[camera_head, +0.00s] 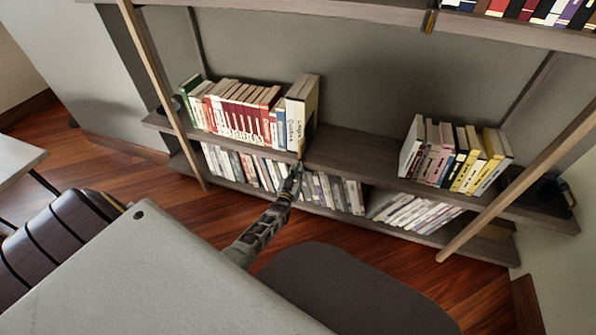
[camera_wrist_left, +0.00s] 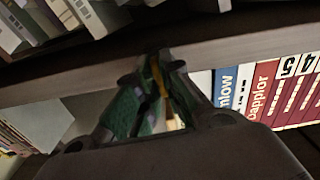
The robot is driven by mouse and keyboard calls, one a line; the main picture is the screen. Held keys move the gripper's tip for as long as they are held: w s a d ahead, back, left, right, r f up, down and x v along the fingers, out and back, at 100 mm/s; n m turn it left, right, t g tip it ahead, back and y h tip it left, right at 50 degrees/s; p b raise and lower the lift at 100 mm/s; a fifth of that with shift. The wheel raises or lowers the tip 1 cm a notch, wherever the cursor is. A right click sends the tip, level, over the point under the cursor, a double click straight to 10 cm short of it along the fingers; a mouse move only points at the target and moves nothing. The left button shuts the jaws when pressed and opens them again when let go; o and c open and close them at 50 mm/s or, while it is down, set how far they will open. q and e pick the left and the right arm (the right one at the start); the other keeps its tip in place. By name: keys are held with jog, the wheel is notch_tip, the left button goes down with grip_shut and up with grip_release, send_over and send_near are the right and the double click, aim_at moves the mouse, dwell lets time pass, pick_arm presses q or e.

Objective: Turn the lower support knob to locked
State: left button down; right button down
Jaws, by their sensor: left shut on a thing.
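My left gripper (camera_head: 297,168) reaches across from the lower middle to the front edge of the middle shelf in the head view. In the wrist view its fingers (camera_wrist_left: 158,62) are drawn together at the shelf edge, around a narrow brass-coloured piece (camera_wrist_left: 157,76). This piece appears to be the lower support knob. The fingers cover most of it, so its turned position cannot be read. In the head view the knob is too small and hidden to make out. My right gripper is not in view.
Books (camera_head: 240,112) stand on the middle shelf (camera_head: 350,150), left of a bare stretch, with more books (camera_head: 455,155) to the right. Lower-shelf books (camera_head: 330,192) sit close beside my gripper. A brass bracket (camera_head: 430,21) shows on the upper shelf.

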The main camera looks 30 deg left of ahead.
pick_arm(q)
jog(key=shift+m, duration=0.5)
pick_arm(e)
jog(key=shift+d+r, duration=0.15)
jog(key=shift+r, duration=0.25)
pick_arm(q)
jog(key=c, duration=1.6)
grip_release()
jog(key=shift+o, duration=0.2)
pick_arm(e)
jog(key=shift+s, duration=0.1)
pick_arm(q)
jog(key=shift+s, duration=0.1)
jog(key=v, duration=1.1)
jog(key=shift+s+d, duration=0.2)
jog(key=shift+s, duration=0.2)
